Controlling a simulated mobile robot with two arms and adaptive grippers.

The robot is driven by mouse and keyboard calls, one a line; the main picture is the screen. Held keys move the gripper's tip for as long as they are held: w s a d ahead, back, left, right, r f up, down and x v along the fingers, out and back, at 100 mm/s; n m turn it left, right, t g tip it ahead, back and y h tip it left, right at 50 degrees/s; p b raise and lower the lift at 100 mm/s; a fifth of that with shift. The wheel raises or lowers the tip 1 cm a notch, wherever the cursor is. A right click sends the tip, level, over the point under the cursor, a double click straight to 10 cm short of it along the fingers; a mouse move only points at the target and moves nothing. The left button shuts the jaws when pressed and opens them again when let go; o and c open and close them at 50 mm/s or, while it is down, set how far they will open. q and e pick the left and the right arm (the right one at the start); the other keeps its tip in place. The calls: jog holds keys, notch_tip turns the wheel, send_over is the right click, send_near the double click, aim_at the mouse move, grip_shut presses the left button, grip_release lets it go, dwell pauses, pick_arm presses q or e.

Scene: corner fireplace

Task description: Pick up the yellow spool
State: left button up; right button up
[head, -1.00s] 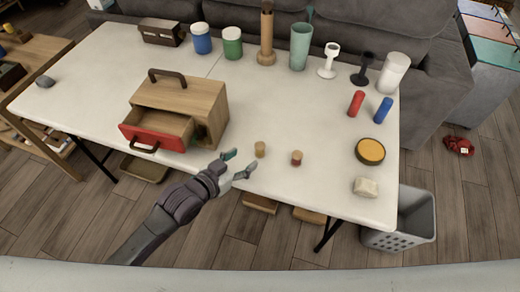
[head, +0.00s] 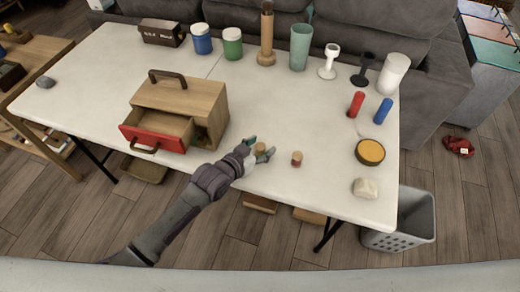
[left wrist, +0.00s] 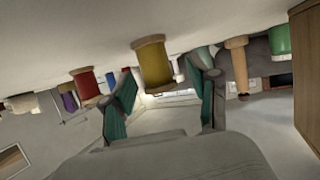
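The yellow spool (head: 261,147) stands near the front edge of the white table (head: 300,110). My left gripper (head: 259,151) is open around or just before it, partly hiding it in the head view. In the left wrist view, which looks upside down, the yellow spool (left wrist: 152,63) shows between the two spread green-padded fingers of the left gripper (left wrist: 163,98). I see no clear contact; whether it is fully between the fingertips I cannot tell. My right gripper is in neither view.
A red spool (head: 296,158) stands just right of the gripper. A wooden box (head: 205,105) with an open red drawer (head: 152,138) stands left. A yellow-topped round tin (head: 370,151) and a pale block (head: 365,187) are right. The table middle behind the spools is clear.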

pick_arm(q)
jog(key=c, duration=0.9)
